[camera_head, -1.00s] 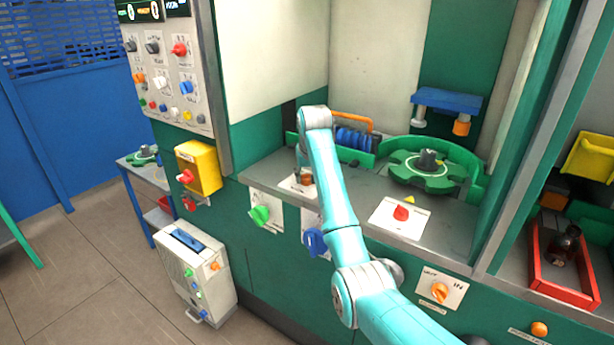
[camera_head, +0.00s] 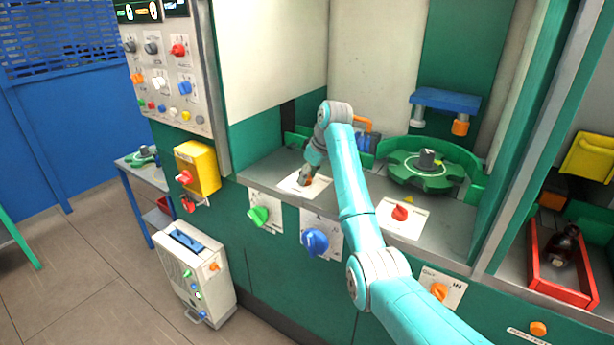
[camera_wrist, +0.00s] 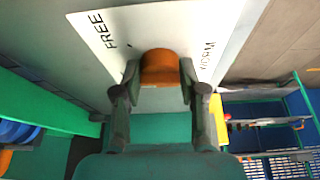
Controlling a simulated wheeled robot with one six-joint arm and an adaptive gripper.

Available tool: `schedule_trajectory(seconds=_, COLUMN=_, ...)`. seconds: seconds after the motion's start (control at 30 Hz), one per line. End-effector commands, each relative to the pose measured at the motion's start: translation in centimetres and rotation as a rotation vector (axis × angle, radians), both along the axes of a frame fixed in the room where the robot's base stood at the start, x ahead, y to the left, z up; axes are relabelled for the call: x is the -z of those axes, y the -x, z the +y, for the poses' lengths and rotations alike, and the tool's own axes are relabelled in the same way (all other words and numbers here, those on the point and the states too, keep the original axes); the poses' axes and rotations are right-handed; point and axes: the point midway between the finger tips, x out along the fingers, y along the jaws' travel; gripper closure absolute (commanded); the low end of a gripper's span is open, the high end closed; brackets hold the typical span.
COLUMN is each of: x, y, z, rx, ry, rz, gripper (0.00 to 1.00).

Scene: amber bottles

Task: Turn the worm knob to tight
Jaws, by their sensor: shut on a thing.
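The worm knob is an orange knob (camera_wrist: 159,67) on a white plate (camera_wrist: 190,22) printed FREE and WORM in the wrist view. In the head view the plate (camera_head: 291,184) lies on the grey ledge, and only a bit of orange shows beside the fingers. My gripper (camera_wrist: 159,76) is shut on the knob, one finger on each side. In the head view my gripper (camera_head: 306,177) reaches down to the plate. The knob's pointer and exact angle are hidden.
A red knob (camera_head: 400,212) on another plate sits right of my arm. A green indexing wheel (camera_head: 425,183) stands behind it. Green (camera_head: 258,216) and blue (camera_head: 315,241) knobs stick out of the front panel below. A red tray (camera_head: 562,292) holds a dark bottle at far right.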

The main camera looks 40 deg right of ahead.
Motion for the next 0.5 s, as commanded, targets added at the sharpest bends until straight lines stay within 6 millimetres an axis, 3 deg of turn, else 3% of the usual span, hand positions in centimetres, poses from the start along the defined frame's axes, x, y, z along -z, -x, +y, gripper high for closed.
schedule_trajectory(seconds=0.5, x=0.05, y=-0.19, z=-0.36, rx=-0.484, ry=-0.003, rz=0.003, gripper=0.94)
